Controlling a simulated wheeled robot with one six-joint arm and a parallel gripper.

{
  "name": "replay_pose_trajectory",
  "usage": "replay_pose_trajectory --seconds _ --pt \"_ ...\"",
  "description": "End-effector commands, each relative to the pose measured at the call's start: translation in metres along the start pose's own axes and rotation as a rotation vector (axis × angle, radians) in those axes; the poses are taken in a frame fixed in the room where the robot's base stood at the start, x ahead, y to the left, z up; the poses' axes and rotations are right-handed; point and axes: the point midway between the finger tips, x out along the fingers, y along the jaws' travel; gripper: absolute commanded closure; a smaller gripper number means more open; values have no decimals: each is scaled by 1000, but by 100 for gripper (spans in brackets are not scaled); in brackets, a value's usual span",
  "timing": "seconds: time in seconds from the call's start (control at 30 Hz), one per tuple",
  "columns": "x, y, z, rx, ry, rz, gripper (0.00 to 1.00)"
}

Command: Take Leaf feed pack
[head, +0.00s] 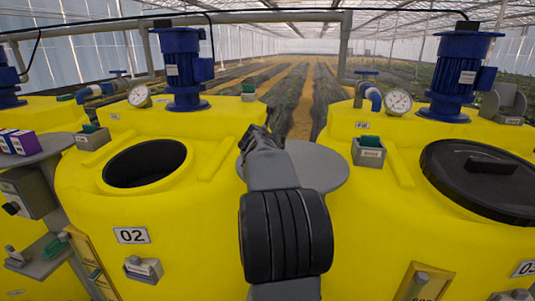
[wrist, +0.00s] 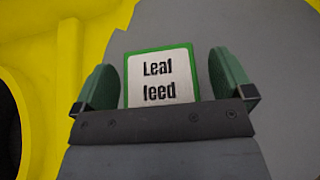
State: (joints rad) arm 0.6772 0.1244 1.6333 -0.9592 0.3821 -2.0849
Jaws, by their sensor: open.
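The Leaf feed pack (wrist: 160,62) shows in the wrist view as a pale label with a green border and the dark words "Leaf feed". It is on or just above a grey round table (wrist: 275,50). My gripper (wrist: 165,85) is open, with one green-padded finger to the left of the pack and one to the right. Small gaps show on both sides, and the dark gripper bar hides the pack's lower edge. In the head view my gripper (head: 256,137) is over the grey round table (head: 325,170); my arm hides the pack there.
Yellow tank 02 (head: 85,205) has an open round mouth (head: 145,163) left of the table. The right tank (head: 400,230) has a black lid (head: 480,205). Purple-and-white packs (head: 18,141) stand on another grey table at far left. Blue motors (head: 183,70) and gauges rise behind.

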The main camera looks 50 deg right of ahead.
Motion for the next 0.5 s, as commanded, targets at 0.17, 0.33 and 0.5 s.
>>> replay_pose_trajectory --seconds 0.17,0.33,0.5 --pt "0 0 0 0 0 0 13" --pt "0 0 0 0 0 0 29" --pt "0 0 0 0 0 0 45"
